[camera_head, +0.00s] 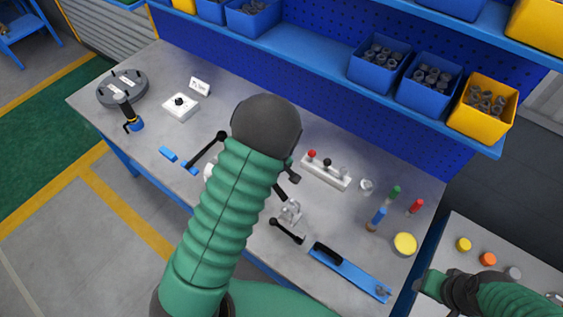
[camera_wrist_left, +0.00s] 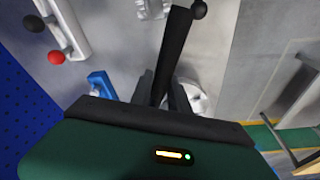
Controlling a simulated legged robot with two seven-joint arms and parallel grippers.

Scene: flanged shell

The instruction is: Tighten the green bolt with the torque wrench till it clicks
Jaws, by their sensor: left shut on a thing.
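My left gripper (camera_wrist_left: 169,98) is shut on a long dark bar (camera_wrist_left: 173,50), likely the torque wrench, though its head is not clear. In the head view my green-sleeved left arm (camera_head: 225,215) covers most of the gripper; a dark part (camera_head: 279,192) shows beside it. The grey flanged disc (camera_head: 122,88) with dark studs lies at the far left. My right gripper (camera_head: 432,284) is at lower right, its fingers unclear.
A white block with red, black and grey knobs (camera_head: 326,171) lies behind my left arm. A metal clamp (camera_head: 290,211), black lever (camera_head: 287,231) and blue bar (camera_head: 352,274) lie near the front edge. A yellow disc (camera_head: 405,244) is right. Shelves with bins (camera_head: 379,66) overhang the back.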

